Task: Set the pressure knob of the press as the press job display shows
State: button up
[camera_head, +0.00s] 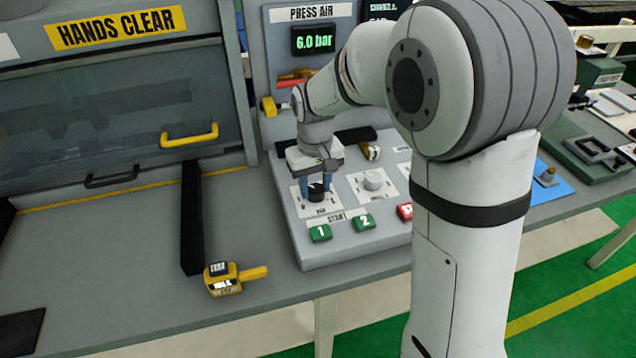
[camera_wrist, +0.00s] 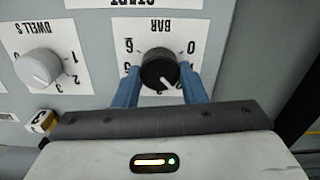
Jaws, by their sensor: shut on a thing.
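The black pressure knob (camera_head: 316,191) sits on the press's sloped panel, on a white dial plate. It also shows in the wrist view (camera_wrist: 158,68), where the plate reads BAR, upside down, with 6 at upper left and 0 at upper right. My gripper (camera_wrist: 160,82) is shut on the knob, one blue finger on each side. The PRESS AIR display (camera_head: 314,39) reads 6.0 bar.
A grey dwell knob (camera_head: 373,181) stands right of the pressure knob. Green buttons 1 (camera_head: 320,233) and 2 (camera_head: 364,221) and a red button (camera_head: 405,211) lie in front. A yellow handheld tool (camera_head: 222,279) lies on the bench, left of the panel.

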aim_at(316, 187)
jog(key=o, duration=1)
jog(key=shift+r, duration=0.1)
notch_tip(316, 187, up, 8)
jog(key=shift+f, duration=0.15)
jog(key=s+d+m+t, duration=0.1)
jog(key=s+d, duration=0.4)
jog(key=s, duration=0.1)
jog(key=s+d+m, duration=0.2)
jog(key=s+d, duration=0.3)
jog(key=s, duration=0.2)
jog(key=s+d+f+m+t, duration=0.1)
jog(key=s+d, duration=0.4)
jog(key=s, duration=0.1)
jog(key=shift+s+t, duration=0.25)
jog(key=shift+t, duration=0.05)
